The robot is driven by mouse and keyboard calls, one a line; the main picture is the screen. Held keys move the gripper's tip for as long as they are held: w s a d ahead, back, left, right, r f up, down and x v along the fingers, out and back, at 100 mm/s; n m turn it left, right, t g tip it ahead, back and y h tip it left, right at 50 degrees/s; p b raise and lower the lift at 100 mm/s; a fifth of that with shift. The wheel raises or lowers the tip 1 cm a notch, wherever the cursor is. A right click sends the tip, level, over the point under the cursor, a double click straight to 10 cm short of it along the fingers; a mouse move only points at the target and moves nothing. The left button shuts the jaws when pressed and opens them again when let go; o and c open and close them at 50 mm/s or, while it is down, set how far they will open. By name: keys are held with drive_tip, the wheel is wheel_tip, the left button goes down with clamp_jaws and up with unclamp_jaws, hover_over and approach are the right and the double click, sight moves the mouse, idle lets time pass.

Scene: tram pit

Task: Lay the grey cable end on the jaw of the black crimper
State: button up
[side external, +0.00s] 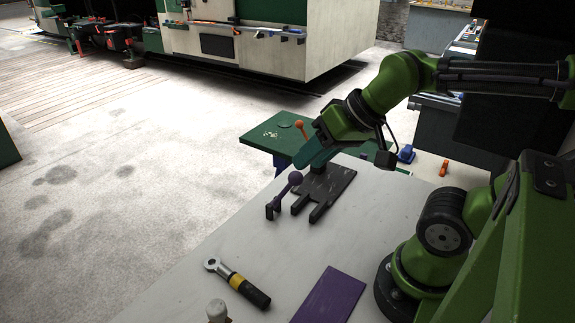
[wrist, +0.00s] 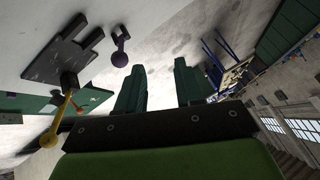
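My gripper (side external: 312,155) hangs above the far part of the table. In the wrist view its two dark green fingers (wrist: 160,66) stand apart with nothing between them. A black forked plate with a block (side external: 328,183), apparently the black crimper, lies below and beside my gripper; it also shows at the upper left of the wrist view (wrist: 58,58). An orange-knobbed lever (side external: 301,126) rises by it, partly behind the gripper. I cannot pick out a grey cable end for sure; a ring-headed tool-like piece (side external: 237,283) with a yellow band and black grip lies nearer the front.
A purple ball on a stalk (side external: 294,177) stands left of the plate, by a small dark bracket. A purple mat (side external: 329,296) and a pale upright cylinder (side external: 217,311) are near the front. A green surface (side external: 275,135) lies beyond the table. The table's left middle is clear.

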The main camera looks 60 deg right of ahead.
drive_tip(key=s+a+f+n+g+h, duration=0.1)
drive_tip(key=s+a+f+g, duration=0.15)
drive_tip(key=a, duration=0.65)
drive_tip(key=s+a+f+n+g, duration=0.2)
drive_tip(key=s+a+f, duration=0.1)
drive_tip(key=a, duration=0.6)
drive_tip(key=s+a+f+n+g+h, duration=0.1)
drive_tip(key=s+a+f+g, duration=0.15)
drive_tip(key=a, duration=0.65)
drive_tip(key=f, duration=1)
drive_tip(key=shift+s+f, duration=0.4)
drive_tip(key=f, duration=0.4)
drive_tip(key=shift+s+d+f, duration=0.1)
drive_tip(key=shift+s, duration=0.25)
drive_tip(key=shift+f, duration=0.5)
clamp_jaws()
